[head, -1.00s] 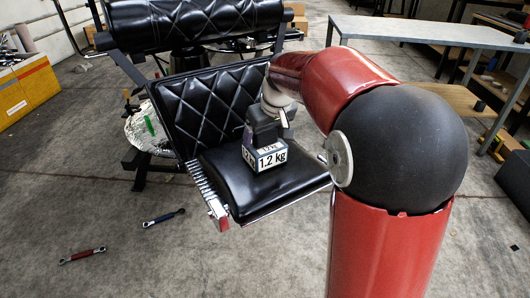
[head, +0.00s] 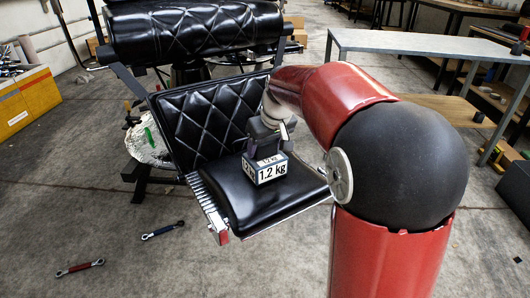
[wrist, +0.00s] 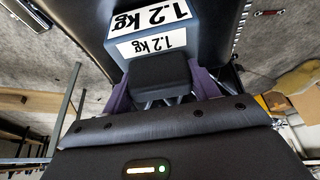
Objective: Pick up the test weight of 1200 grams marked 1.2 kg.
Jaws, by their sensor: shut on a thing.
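The 1.2 kg test weight (head: 267,172) is a grey-blue block with white labels reading "1.2 kg" in black. It is at the black padded seat (head: 240,197) of the barber chair; I cannot tell whether it touches the seat. My gripper (head: 266,150) is above it, pointing down and shut on its top part. In the wrist view, the weight (wrist: 200,32) shows its labels upside down, and the purple fingers of my gripper (wrist: 160,78) stand either side of a dark block on its top. The weight's underside is hidden.
The quilted backrest (head: 205,118) rises behind the seat, with a black padded roll (head: 195,30) beyond. A grey table (head: 425,42) stands at right, a yellow box (head: 28,100) at far left. A blue-handled tool (head: 163,231) and a red-handled tool (head: 80,267) lie on open floor.

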